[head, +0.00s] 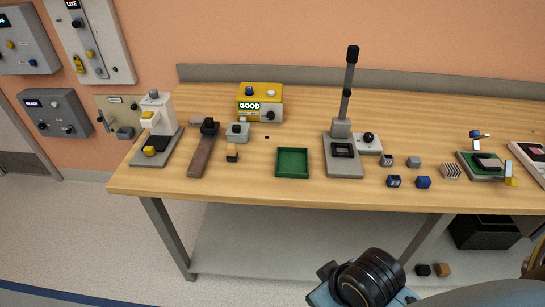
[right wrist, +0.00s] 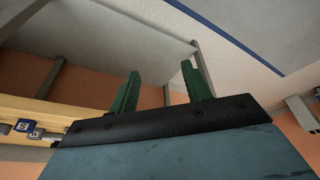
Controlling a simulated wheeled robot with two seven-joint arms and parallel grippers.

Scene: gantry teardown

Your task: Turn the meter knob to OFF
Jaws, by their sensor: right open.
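A yellow and grey box (head: 260,101) stands at the back of the wooden bench in the head view, left of centre. It has a lit green "GOOD" display (head: 249,106) and a small dark knob (head: 270,115) at the lower right of its front. It looks like the meter; the knob's pointer and any OFF mark are too small to read. My right gripper (right wrist: 160,68) shows in the right wrist view with its two green fingers spread and nothing between them. It is away from the box, which is outside that view. My left gripper is not in view.
A grey block with a black knob (head: 237,131) stands before the box, near a brown-handled tool (head: 202,155). A green tray (head: 292,162) and a tall lever press (head: 344,130) are to the right. Wall panels (head: 92,40) hang left. One arm link of mine is below the bench front.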

